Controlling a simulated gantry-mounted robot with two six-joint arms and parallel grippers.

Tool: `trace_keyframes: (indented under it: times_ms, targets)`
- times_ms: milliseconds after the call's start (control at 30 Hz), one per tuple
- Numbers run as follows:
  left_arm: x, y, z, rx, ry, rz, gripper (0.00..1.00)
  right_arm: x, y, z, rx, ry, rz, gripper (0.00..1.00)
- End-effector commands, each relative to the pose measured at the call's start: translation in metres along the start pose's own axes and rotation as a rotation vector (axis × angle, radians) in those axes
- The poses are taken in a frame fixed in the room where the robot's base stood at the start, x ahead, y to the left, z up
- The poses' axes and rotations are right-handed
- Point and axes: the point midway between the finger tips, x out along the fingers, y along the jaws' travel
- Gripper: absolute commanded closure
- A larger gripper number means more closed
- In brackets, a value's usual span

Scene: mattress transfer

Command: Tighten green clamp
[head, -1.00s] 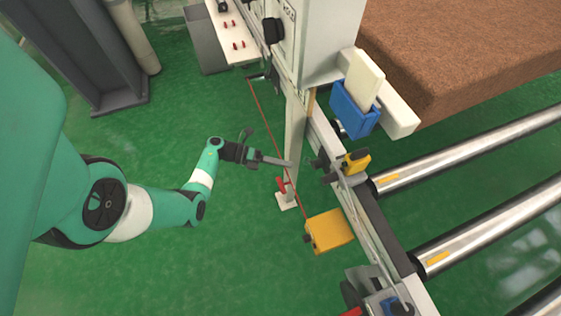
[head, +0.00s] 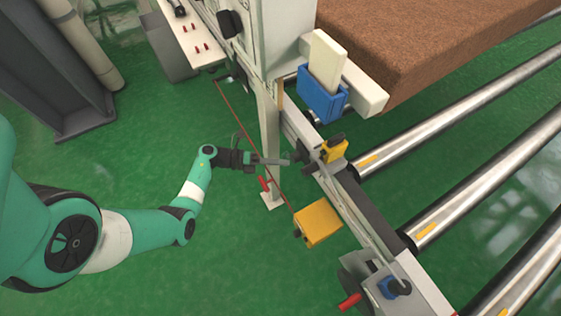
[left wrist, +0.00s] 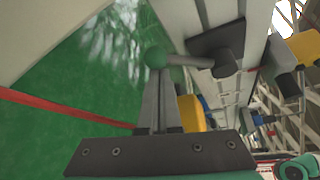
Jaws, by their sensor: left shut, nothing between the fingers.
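In the left wrist view, a grey rod with a dull green round knob (left wrist: 156,57), which looks like the green clamp's handle, sticks out from a dark block on the metal frame. My left gripper (left wrist: 157,90) is shut and empty, its fingertips right by the knob. I cannot tell whether they touch. In the head view my left gripper (head: 286,161) reaches from the left to the side of the frame, close to a dark clamp part (head: 298,154). The knob's green is too small to make out there. My right gripper is not in view.
A yellow box (head: 318,223) hangs below the gripper, with a thin red line (head: 240,119) running to it. A blue holder (head: 321,95) and a brown mattress (head: 410,40) stand beyond. Metal rollers (head: 450,215) lie right.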

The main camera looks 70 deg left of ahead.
Motion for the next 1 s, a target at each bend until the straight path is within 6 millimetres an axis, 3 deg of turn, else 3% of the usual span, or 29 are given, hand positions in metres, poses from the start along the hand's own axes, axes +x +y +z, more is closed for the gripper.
trace_keyframes:
  times_ms: [667, 1000]
  targets:
    - [-0.005, -0.004, 0.009, 0.185, 0.000, 0.107, 1.00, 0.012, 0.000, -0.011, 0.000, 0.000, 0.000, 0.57]
    - [-0.014, -0.014, 0.024, 0.247, -0.001, 0.142, 1.00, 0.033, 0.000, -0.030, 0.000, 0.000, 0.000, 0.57]
